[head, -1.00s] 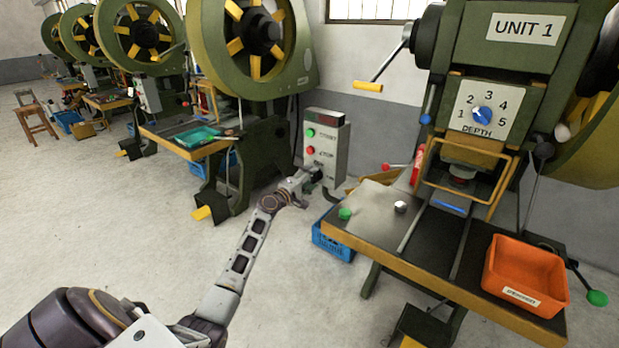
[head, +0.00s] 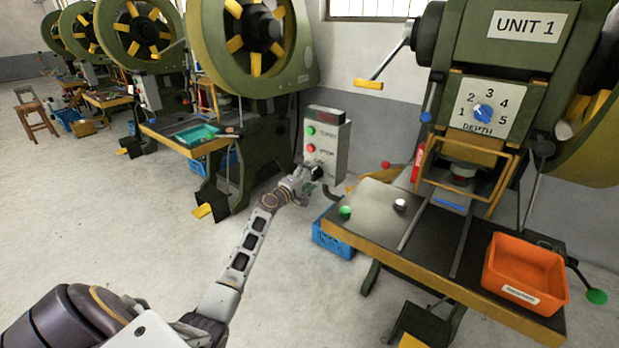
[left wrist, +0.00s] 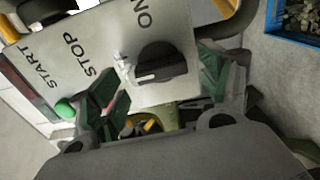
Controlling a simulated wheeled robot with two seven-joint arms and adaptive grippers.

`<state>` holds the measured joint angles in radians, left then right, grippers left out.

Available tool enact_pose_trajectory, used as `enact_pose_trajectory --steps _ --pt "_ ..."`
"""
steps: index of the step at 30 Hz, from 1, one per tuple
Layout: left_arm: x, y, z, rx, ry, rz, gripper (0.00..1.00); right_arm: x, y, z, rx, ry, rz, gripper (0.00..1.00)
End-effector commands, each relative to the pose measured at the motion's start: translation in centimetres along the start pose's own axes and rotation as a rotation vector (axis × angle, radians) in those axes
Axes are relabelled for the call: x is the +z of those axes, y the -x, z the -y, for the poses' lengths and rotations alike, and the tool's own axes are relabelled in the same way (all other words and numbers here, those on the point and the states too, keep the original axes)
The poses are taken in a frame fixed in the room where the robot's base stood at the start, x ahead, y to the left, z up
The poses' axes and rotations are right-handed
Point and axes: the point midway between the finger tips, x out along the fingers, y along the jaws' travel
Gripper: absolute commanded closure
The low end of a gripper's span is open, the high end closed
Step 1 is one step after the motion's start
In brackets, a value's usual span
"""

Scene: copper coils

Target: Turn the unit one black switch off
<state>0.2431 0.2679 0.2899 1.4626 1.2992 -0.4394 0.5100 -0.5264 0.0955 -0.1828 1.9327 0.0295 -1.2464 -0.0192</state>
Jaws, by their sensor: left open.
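The black switch (left wrist: 162,66) is a round knob with a raised grip and a pale pointer line, low on the grey control box (head: 333,138). It is small in the head view (head: 316,172). In the left wrist view, "ON" is printed beside it; a marking on its other side is partly hidden. My left gripper (left wrist: 165,88) is open, with one green-padded finger on each side of the knob. I cannot tell whether either finger touches it. In the head view the left gripper (head: 309,181) is at the box's lower front. My right gripper is out of view.
A green start button (head: 310,131) and red stop button (head: 310,148) sit above the switch. The Unit 1 press table (head: 390,262), with an orange bin (head: 525,272), stands right of the box. A blue crate (head: 333,240) is below.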

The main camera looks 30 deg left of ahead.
Motion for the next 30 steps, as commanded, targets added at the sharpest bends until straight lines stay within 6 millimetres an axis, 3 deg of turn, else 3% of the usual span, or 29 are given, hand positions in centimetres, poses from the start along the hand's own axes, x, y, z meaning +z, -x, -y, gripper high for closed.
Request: enact_pose_trajectory --steps 11,30 --pt "0.0 0.8 0.0 0.0 -0.001 0.0 0.22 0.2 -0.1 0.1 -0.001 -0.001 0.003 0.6" --pt "0.0 6.0 0.1 -0.001 0.0 -0.001 0.22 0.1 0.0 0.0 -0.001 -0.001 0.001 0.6"
